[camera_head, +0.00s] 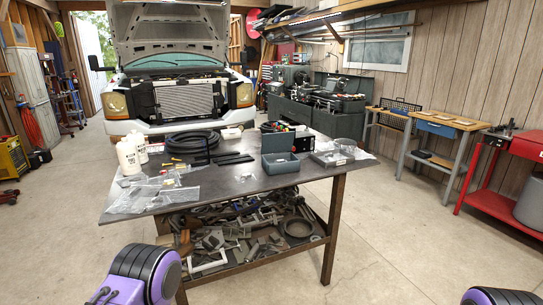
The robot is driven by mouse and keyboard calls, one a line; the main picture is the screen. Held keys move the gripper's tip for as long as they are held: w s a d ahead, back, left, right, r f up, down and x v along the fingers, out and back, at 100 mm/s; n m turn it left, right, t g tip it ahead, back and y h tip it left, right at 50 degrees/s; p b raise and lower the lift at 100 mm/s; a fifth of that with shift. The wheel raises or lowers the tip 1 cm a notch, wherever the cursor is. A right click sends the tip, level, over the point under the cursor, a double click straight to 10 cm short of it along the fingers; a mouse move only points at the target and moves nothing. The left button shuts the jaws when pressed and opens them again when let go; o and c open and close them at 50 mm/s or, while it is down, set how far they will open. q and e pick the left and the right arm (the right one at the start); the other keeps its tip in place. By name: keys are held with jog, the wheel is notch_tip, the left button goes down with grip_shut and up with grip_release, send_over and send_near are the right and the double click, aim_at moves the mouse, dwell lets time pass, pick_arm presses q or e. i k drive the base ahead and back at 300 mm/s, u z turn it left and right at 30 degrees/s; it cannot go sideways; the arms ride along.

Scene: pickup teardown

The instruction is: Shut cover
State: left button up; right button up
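A small grey-green box (280,163) stands near the right end of the dark metal worktable (235,184). Its lid (278,142) is raised at the back, so the box is open. The white pickup (176,125) behind the table has its hood (168,28) up. The frame does not show which of these is the cover named. Neither gripper is in view.
White bottles (128,157), a coiled black hose (190,140), clear plastic bags and a shallow clear-topped case (333,153) lie on the table. Its lower shelf is crowded with metal parts. A red cart (495,205) stands at the right. The concrete floor is open around the table.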

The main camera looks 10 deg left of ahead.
aim_at(277, 141)
jog(key=k, duration=0.55)
jog(key=z, duration=0.8)
jog(key=i, duration=8.2)
jog(key=u, duration=4.95)
jog(key=i, duration=1.4)
